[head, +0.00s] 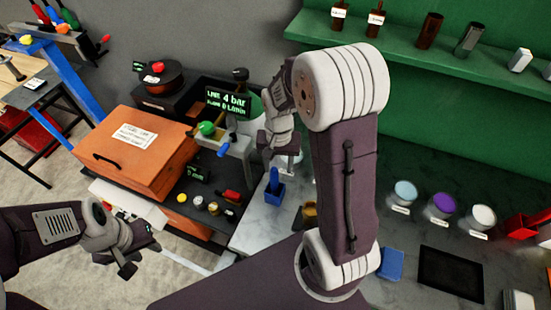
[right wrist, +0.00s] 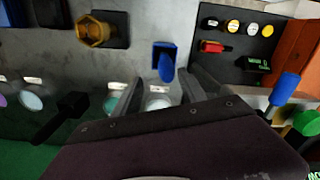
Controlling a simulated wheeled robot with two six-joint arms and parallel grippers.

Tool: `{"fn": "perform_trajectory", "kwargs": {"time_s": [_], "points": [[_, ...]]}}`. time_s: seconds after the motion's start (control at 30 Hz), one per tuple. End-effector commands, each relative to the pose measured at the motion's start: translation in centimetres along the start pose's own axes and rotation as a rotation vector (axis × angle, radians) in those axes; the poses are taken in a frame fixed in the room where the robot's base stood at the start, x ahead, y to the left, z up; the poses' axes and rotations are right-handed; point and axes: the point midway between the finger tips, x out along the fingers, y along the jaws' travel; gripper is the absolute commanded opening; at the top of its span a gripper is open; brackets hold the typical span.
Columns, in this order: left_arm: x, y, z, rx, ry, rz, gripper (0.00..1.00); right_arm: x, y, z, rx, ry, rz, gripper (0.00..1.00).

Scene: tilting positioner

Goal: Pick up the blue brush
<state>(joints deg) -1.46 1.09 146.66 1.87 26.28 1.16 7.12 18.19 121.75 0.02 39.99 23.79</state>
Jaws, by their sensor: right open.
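The blue brush (head: 274,178) stands upright in a small blue holder (head: 275,195) on the grey counter in the head view. In the right wrist view the brush (right wrist: 167,69) points towards the camera from its holder (right wrist: 160,47), just beyond the fingertips. My right gripper (head: 287,163) is open and empty, above and slightly right of the brush. Its two fingers show in the right wrist view (right wrist: 166,92), spread either side of the brush's line and apart from it. My left gripper (head: 137,256) hangs far to the left, away from the brush; its opening is unclear.
A valve with a green knob (head: 207,129) and blue lever stands behind the brush, near a pressure display (head: 228,101). An orange box (head: 137,148) is at left. Behind my right arm are a green shelf (head: 430,75) and several round pots. A brown hexagonal piece (right wrist: 94,31) sits beside the holder.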

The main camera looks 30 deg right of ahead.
Motion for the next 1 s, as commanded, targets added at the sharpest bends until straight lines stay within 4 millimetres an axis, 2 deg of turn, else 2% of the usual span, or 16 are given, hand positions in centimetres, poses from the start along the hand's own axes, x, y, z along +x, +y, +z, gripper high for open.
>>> {"fn": "perform_trajectory", "kwargs": {"time_s": [0.23, 0.43, 0.67, 0.87, 1.0], "points": [[-0.3, 0.0, 0.0, -0.001, 0.000, 0.000, 0.36, 0.0, 0.0, -0.2, 0.012, -0.003, 0.002, 0.50], [-0.8, 0.0, -0.1, -0.001, 0.000, 0.000, 0.36, 3.0, 0.1, -0.1, 0.011, -0.006, 0.003, 0.50], [-1.2, 0.0, -0.1, 0.000, 0.000, 0.000, 0.36, 4.3, 0.0, -0.2, 0.011, -0.005, 0.003, 0.50], [-2.0, 0.0, -0.2, 0.000, 0.000, 0.000, 0.36, 7.8, 0.0, -0.3, 0.011, -0.006, 0.003, 0.50], [-2.0, 0.0, -0.2, -0.001, 0.000, 0.000, 0.36, 8.8, -0.1, -0.4, 0.011, -0.001, 0.001, 0.50]]}}
